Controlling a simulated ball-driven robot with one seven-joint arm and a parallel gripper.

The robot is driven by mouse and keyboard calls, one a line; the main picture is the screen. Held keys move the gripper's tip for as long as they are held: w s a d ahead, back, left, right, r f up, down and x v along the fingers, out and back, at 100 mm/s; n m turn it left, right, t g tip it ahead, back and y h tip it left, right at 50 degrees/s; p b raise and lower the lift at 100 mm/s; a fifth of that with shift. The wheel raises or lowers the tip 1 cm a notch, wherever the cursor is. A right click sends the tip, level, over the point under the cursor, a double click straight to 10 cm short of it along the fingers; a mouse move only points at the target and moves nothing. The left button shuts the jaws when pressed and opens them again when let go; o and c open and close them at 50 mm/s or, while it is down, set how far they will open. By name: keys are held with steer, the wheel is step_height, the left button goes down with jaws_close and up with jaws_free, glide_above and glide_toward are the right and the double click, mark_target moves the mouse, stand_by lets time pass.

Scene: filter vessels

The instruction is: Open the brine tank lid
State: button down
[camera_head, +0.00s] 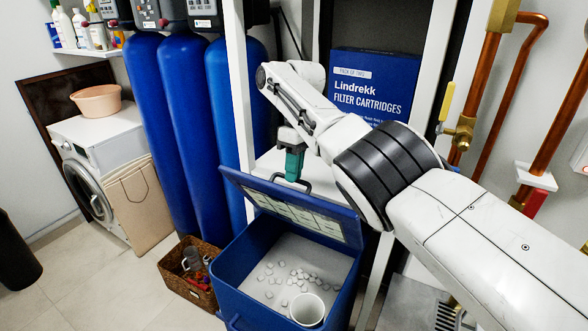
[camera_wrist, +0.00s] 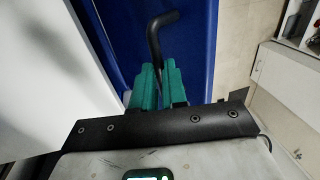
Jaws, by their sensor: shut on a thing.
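The blue brine tank (camera_head: 232,285) stands at the bottom middle of the head view. Its blue lid (camera_head: 345,222) is raised and tilted up at the back, with a pale label sheet on its inner face. The tank's opening shows white salt with several pale lumps and a white cup. My gripper (camera_head: 292,168) is at the lid's upper edge, its green fingers shut on the dark lid handle (camera_head: 308,186). In the wrist view the green fingers (camera_wrist: 158,82) close around the bent black handle (camera_wrist: 155,38), with the blue lid (camera_wrist: 195,50) behind it.
Tall blue filter vessels (camera_head: 185,120) stand left of the tank. A wicker basket (camera_head: 190,284) is on the floor beside it. A white frame post (camera_head: 240,90) and a blue filter cartridge box (camera_head: 372,85) are behind. Copper pipes (camera_head: 482,75) with a yellow-handled valve are at right.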

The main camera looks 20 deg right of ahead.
steer(key=shift+f, duration=0.15)
steer(key=c, duration=1.2)
jaws_free()
steer(key=shift+o, duration=0.2)
